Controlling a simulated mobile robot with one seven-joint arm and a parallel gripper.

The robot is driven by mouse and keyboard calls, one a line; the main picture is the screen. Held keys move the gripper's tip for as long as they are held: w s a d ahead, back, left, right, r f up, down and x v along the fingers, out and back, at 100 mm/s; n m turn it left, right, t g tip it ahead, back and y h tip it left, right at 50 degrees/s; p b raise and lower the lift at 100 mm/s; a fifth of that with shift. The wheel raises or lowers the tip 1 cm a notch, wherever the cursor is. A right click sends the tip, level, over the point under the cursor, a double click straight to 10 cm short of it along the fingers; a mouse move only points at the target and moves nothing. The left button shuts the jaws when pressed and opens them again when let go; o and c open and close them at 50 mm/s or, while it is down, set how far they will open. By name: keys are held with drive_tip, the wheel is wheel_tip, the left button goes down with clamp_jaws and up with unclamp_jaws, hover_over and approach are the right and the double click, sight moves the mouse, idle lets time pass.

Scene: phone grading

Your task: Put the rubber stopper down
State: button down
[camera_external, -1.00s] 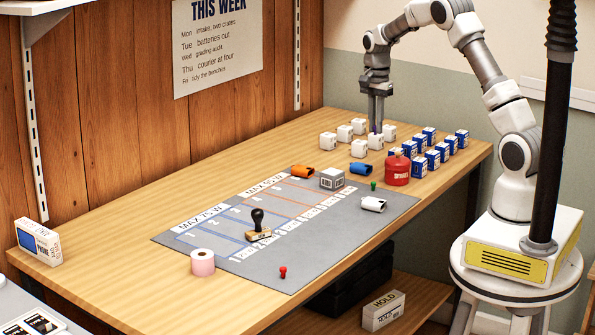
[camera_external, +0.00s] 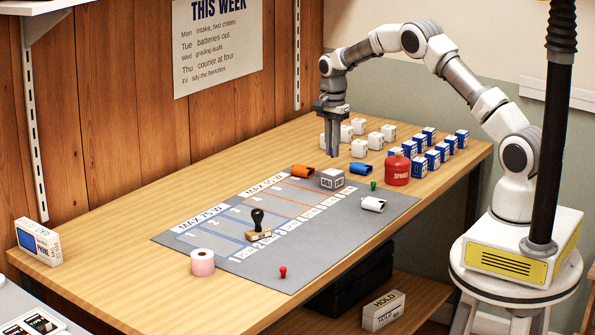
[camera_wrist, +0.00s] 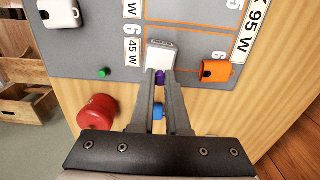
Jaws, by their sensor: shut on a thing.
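The rubber stopper (camera_wrist: 160,76) is small and purple. It sits between my fingertips in the wrist view, and only a tiny purple tip shows in the outside view. My gripper (camera_external: 334,154) is shut on it and points down, above the table near the far end of the grey mat (camera_external: 219,263). In the wrist view, my gripper (camera_wrist: 160,80) lines up with the grey-white cube (camera_wrist: 160,56) beyond the stopper.
Near the mat's far end are an orange holder (camera_external: 303,171), a blue holder (camera_external: 361,168), a white holder (camera_external: 373,204) and a red can (camera_external: 397,169). White boxes (camera_external: 359,148) and blue boxes (camera_external: 419,167) stand behind. A stamp (camera_external: 258,228) and tape roll (camera_external: 203,262) lie nearer.

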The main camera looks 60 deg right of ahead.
drive_tip(key=shift+f, duration=1.9)
drive_tip(key=shift+f, duration=0.1)
drive_tip(key=c, duration=0.9)
unclamp_jaws()
